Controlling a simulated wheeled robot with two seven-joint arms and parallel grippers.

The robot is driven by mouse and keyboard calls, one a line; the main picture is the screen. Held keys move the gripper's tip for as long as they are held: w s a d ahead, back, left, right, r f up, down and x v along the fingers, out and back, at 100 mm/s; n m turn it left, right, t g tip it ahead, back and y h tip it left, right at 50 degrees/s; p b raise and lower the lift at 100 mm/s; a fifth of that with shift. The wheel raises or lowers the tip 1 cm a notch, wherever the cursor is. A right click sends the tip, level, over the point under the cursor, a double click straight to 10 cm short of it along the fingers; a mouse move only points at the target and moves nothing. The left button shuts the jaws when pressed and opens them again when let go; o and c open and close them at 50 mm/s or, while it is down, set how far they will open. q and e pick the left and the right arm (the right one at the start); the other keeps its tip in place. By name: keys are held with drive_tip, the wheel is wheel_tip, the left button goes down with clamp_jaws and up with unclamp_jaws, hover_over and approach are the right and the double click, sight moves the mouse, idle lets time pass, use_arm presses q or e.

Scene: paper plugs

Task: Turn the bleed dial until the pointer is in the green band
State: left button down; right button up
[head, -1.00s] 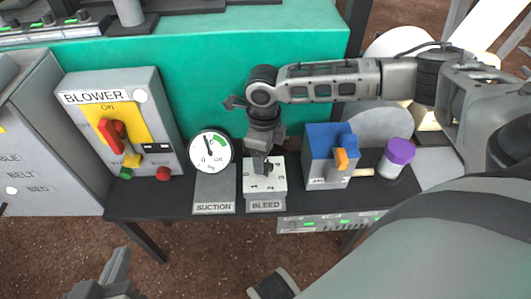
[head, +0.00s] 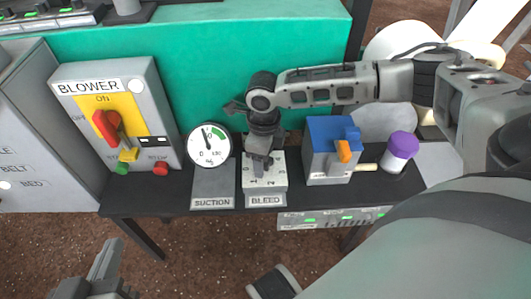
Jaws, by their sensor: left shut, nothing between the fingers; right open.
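The bleed dial unit (head: 276,181) is a white-topped block with printed marks, standing on the dark shelf with a BLEED label on its front. My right gripper (head: 259,167) points down over its top, with the fingers open at the dial. The gripper hides most of the knob, and I cannot tell whether the fingers touch it. The suction gauge (head: 211,153) is a round white dial to the left. Its black pointer stands nearly upright, tilted left, outside the green band (head: 218,132) at upper right. My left gripper (head: 108,262) is shut and empty at the lower left, away from the shelf.
The blower box (head: 142,100) with a red handle stands left of the gauge. A blue-and-grey box (head: 322,150) with an orange lever and a purple-capped container (head: 401,146) stand to the right. My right arm crosses above them. A dark shelf (head: 130,203) carries these.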

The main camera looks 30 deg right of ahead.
drive_tip(key=c, duration=1)
use_arm(q)
drive_tip(key=shift+f, duration=0.25)
use_arm(e)
drive_tip(key=shift+o, duration=0.2)
use_arm(q)
drive_tip(key=shift+w+d+r, duration=0.1)
drive_tip(key=shift+w+r, duration=0.15)
drive_tip(key=shift+r, duration=0.1)
use_arm(e)
drive_tip(key=shift+f, duration=0.1)
